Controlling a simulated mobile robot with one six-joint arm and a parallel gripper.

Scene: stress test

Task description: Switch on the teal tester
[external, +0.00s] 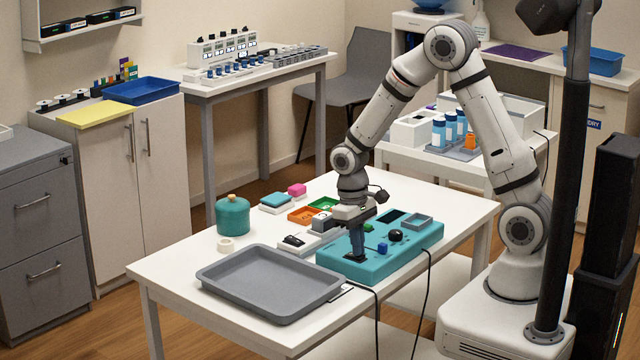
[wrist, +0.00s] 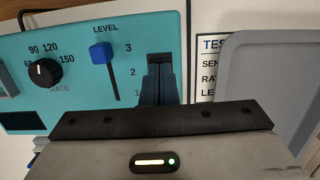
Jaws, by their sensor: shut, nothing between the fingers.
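The teal tester (external: 408,252) lies on the white table, and its panel also shows in the wrist view (wrist: 60,70). It has a blue slider cap (wrist: 101,52) at the upper end of the LEVEL slot, near 3, and a black RATE knob (wrist: 44,72). My gripper (external: 356,256) is shut and empty, pointing down at the tester's near left end. In the wrist view its fingertips (wrist: 160,70) are over a black part (wrist: 160,58) that looks like a switch. The fingers cover much of it; its position and any contact cannot be told.
A grey tray (external: 235,292) stands close to the tester, with a printed card (wrist: 207,50) between them in the wrist view. Small coloured bins (external: 304,215) and a teal jar (external: 233,216) are farther back. Black cables hang over the front edge.

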